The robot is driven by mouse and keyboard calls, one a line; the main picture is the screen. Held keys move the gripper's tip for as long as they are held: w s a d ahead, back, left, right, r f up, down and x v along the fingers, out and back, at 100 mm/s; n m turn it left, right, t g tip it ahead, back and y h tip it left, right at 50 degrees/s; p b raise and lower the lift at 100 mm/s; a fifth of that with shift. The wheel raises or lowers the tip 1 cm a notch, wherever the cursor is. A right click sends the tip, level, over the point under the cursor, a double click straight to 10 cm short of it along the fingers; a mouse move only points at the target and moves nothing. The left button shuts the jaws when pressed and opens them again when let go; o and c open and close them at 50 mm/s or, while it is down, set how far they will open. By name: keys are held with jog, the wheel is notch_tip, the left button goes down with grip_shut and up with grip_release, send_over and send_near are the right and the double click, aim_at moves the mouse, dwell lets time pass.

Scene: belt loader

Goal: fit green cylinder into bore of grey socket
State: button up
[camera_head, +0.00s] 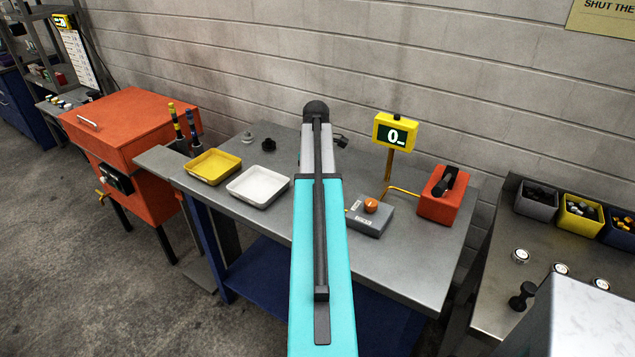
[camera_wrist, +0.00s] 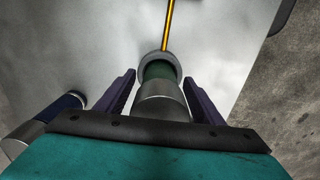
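In the wrist view the green cylinder (camera_wrist: 157,72) stands between my fingers, its steel near end (camera_wrist: 161,104) towards the camera. Its green far part sits inside a round grey rim, which looks like the grey socket (camera_wrist: 174,63). How deep it sits cannot be told. My gripper (camera_wrist: 160,76) is open around it, with dark fingers on both sides and a visible gap at the left. In the head view my arm hides the gripper, the cylinder and the socket.
A blue-and-steel cylinder (camera_wrist: 62,108) is at lower left in the wrist view. The bench holds a yellow tray (camera_head: 213,167), a white tray (camera_head: 258,186), a grey box with an orange knob (camera_head: 370,216), a display (camera_head: 396,133) and a red block (camera_head: 446,196).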

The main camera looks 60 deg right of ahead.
jog(key=shift+r, duration=0.25)
jog(key=shift+r+b, duration=1.35)
jog(key=shift+r, duration=4.55)
jog(key=shift+r, duration=0.1)
